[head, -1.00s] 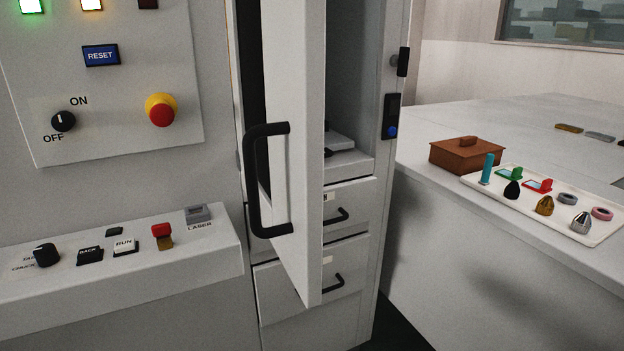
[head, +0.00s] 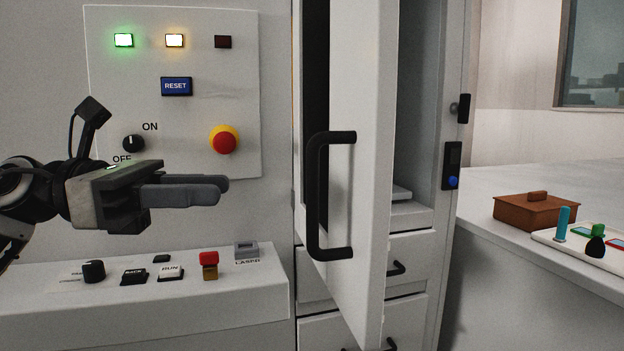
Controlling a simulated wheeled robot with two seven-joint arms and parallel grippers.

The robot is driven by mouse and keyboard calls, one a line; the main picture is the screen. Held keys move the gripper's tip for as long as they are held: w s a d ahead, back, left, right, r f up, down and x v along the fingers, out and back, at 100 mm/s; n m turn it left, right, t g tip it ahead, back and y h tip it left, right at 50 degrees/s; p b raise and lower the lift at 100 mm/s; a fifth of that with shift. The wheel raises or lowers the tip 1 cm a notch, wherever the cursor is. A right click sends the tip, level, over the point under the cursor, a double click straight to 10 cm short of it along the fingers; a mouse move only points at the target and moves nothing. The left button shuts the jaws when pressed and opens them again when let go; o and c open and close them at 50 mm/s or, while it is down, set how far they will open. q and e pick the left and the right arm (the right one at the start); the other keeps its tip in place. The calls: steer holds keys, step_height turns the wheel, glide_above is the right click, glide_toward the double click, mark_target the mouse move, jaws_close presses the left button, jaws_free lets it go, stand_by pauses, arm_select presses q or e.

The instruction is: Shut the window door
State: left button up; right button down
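The window door (head: 365,120) is a tall white panel on the cabinet, and it stands swung open toward me. Its black bar handle (head: 315,200) is on the left side of the panel. Shelf space shows behind the door on the right. My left gripper (head: 221,187) comes in from the left, in front of the control panel. Its grey fingers point right toward the handle, clearly apart from it, with nothing seen in them. The fingers overlap from this side, so their gap cannot be judged. My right gripper is out of view.
A control panel (head: 240,80) with lights, a RESET button and a red stop button is behind my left arm. A sloped button ledge (head: 215,295) lies below it. Drawers (head: 410,255) sit under the shelf. A counter with a brown box (head: 535,212) stands right.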

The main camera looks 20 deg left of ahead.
arm_select(q)
steer(key=p, duration=0.4)
glide_above(313, 251)
steer(key=a, duration=0.1)
steer(key=shift+w+d+p, duration=0.3)
steer(key=shift+d, duration=0.05)
jaws_close()
